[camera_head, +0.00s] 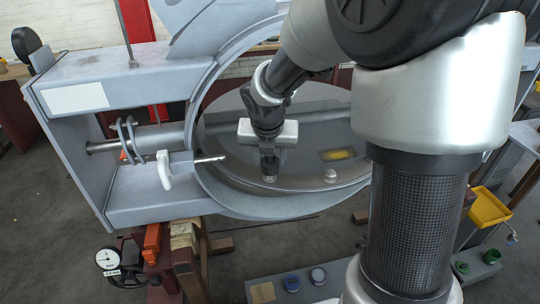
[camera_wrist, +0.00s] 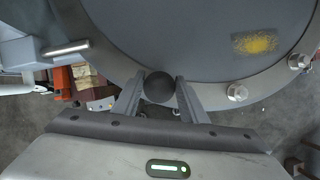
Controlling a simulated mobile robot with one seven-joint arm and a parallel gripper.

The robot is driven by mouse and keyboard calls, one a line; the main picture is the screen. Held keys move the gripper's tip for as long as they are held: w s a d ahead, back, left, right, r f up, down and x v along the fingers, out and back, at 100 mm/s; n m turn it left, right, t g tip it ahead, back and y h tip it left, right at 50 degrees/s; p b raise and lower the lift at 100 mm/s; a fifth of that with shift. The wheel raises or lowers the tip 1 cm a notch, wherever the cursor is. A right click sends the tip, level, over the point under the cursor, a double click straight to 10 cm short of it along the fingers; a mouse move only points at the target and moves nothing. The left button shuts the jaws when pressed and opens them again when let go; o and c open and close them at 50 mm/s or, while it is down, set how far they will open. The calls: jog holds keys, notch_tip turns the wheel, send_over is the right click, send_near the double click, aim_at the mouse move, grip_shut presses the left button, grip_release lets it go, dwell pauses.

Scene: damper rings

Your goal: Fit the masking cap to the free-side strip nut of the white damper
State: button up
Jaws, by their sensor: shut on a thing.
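The white damper (camera_head: 150,200) is a pale grey frame around a large round disc (camera_head: 225,130), seen in the head view. My gripper (camera_head: 269,170) hangs in front of the disc's lower part. In the wrist view my gripper (camera_wrist: 159,92) is shut on a dark round cap (camera_wrist: 159,87), which sits between the fingertips and overlaps the ring's lower edge. Two strip nuts, one nearer (camera_wrist: 237,92) and one farther (camera_wrist: 298,62), show on the ring to the right of the cap. Anything directly behind the cap is hidden.
A lever with a white handle (camera_head: 165,170) stands out left of the disc. A dial gauge (camera_head: 108,259) is at lower left. A yellow bin (camera_head: 488,207) is at right.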

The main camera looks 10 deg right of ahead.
jog(key=shift+f+b, duration=0.55)
jog(key=shift+f, duration=0.8)
jog(key=shift+f, duration=0.2)
jog(key=o, duration=1.1)
jog(key=p+v, duration=0.2)
jog(key=v, duration=1.5)
jog(key=shift+r+p, duration=0.25)
jog(key=shift+p, duration=0.05)
